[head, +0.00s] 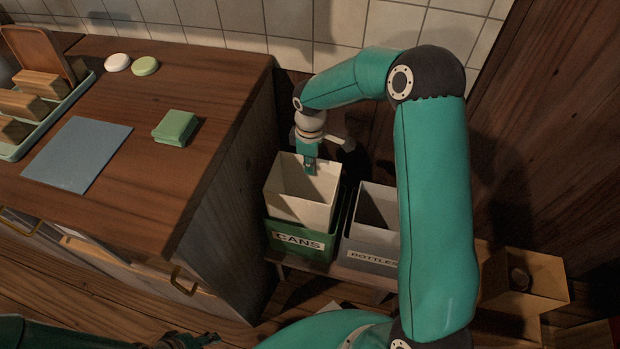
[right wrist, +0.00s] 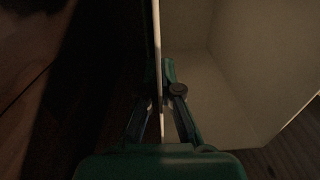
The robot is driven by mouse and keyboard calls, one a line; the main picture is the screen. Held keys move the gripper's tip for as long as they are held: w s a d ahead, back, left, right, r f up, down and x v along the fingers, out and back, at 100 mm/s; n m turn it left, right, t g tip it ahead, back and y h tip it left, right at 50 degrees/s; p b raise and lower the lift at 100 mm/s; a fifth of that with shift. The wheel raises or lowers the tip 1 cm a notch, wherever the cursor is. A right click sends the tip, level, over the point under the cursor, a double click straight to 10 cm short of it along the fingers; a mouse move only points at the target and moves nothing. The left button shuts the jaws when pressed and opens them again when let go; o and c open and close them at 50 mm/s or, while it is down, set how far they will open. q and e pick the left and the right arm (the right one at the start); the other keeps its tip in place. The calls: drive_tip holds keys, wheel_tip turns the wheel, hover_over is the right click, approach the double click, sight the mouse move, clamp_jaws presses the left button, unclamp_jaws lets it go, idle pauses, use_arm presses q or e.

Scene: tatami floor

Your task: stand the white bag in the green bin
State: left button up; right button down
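The white bag (head: 301,207) is an open-topped, box-like bag. In the head view it is upright at the green bin (head: 276,240), which is labelled CANS, with its lower part hidden behind the bin's front wall. I cannot see whether its base rests on the bin's floor. My right gripper (head: 310,168) reaches down at the bag's far rim. In the right wrist view the bag's wall (right wrist: 157,45) runs edge-on between the fingers (right wrist: 162,85), which look closed on it. My left gripper (head: 195,341) is at the bottom edge, small and dark, away from the bag.
A grey bin (head: 371,257) labelled BOTTLES stands right beside the green bin. A wooden counter (head: 225,105) is close on the left, with a green block (head: 176,128), a blue mat (head: 78,154) and a tray. A cardboard box (head: 545,275) is at right. The tiled wall is behind.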

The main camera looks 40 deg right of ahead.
sight(310, 176)
drive_tip(key=shift+f+b, duration=0.4)
drive_tip(key=shift+f, duration=2.35)
drive_tip(key=c, duration=1.3)
unclamp_jaws()
drive_tip(key=shift+r, duration=0.2)
wheel_tip(310, 176, up, 12)
drive_tip(key=shift+f+p, duration=0.1)
drive_tip(key=shift+p, duration=1)
drive_tip(key=shift+d, duration=0.1)
